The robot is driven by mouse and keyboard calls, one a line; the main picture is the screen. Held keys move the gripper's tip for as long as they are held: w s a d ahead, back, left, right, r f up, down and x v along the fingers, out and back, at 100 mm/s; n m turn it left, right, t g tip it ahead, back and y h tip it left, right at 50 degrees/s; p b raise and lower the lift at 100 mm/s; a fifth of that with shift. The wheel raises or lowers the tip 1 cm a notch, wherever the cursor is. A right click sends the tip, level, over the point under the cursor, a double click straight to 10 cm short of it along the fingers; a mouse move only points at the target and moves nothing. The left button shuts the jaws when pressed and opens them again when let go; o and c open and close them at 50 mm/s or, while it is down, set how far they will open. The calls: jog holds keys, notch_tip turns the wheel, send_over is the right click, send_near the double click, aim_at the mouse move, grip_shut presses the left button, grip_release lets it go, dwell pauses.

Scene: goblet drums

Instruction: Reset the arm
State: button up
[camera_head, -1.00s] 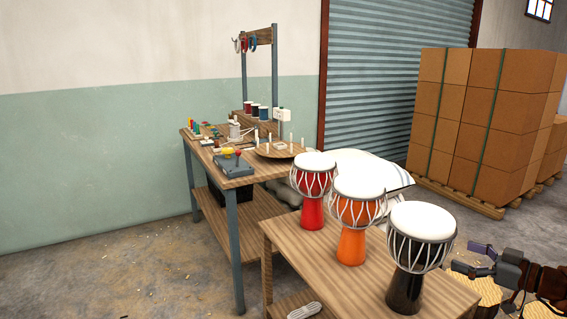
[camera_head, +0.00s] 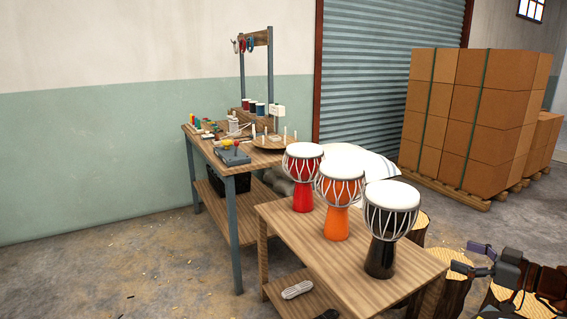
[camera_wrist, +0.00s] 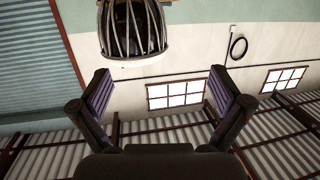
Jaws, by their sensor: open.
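My gripper (camera_head: 471,258) is at the lower right of the head view, to the right of the drum table and apart from it. In the wrist view its two fingers (camera_wrist: 164,95) are spread wide with nothing between them. The black drum (camera_head: 381,260) stands upright nearest to my gripper. The black drum also shows upside down at the top of the wrist view (camera_wrist: 133,40), beyond the fingertips. The orange drum (camera_head: 336,222) and the red drum (camera_head: 302,195) stand upright behind it in a row. My arm is partly cut off by the picture's edge.
The drums stand on a low wooden table (camera_head: 325,268). A workbench (camera_head: 255,157) with spools and tools stands behind it. Log stumps (camera_head: 448,300) are on the floor by my arm. Stacked cartons (camera_head: 465,110) stand at the back right. Floor at the left is open.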

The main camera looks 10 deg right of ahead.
jog(key=w+a+r+n+g+y+p, duration=0.1)
jog(key=a+r+g+y+p, duration=0.15)
jog(key=a, duration=0.75)
jog(key=a+r+g+y+p, duration=0.1)
jog(key=a+r+g+p, duration=0.25)
jog(key=a, duration=0.65)
jog(key=s+a+r+g+h+p, duration=0.1)
jog(key=s+a+r+g+p, duration=0.15)
jog(key=a, duration=0.45)
jog(key=s+a+r+g+h+p, duration=0.1)
jog(key=s+a+g, duration=0.25)
jog(key=a, duration=0.35)
jog(key=s+a+r+m+g+h+p, duration=0.1)
jog(key=s+a+g+h+p, duration=0.15)
jog(key=s, duration=0.45)
jog(key=s+a+r+m+g+h+p, duration=0.1)
jog(key=s+a+m+h+p, duration=0.15)
jog(key=s, duration=0.45)
jog(key=s+d+r+m+h+p, duration=0.2)
jog(key=s+d+m+h+p, duration=0.1)
jog(key=s, duration=0.6)
jog(key=shift+s+d+h+p, duration=0.2)
jog(key=shift+d+h+p, duration=0.4)
jog(key=shift+p, duration=0.65)
jog(key=shift+a+g, duration=0.1)
jog(key=shift+g, duration=0.15)
